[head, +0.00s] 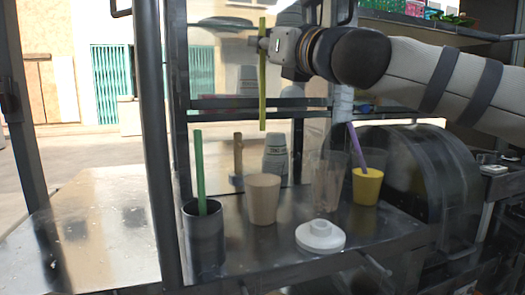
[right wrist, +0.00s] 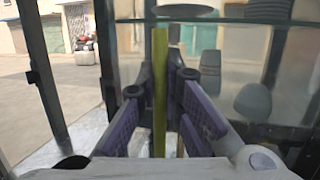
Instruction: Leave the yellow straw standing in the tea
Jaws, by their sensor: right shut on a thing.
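The yellow straw (head: 262,100) is upright in the air, its lower end above and apart from the beige cup (head: 264,203). My right gripper (head: 262,44) comes in from the right and is shut on the upper part of the straw. In the right wrist view the straw (right wrist: 160,95) stands between the purple-padded fingers (right wrist: 163,112). I cannot tell which cup holds the tea; the insides are mostly hidden. My left gripper is not in view.
A dark cup (head: 204,240) with a green straw (head: 199,165) stands left. Clear cups (head: 327,185) and a yellow cup (head: 367,190) with a purple straw (head: 356,146) stand right. A white lid (head: 320,235) lies in front; stacked cups (head: 275,162) stand behind.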

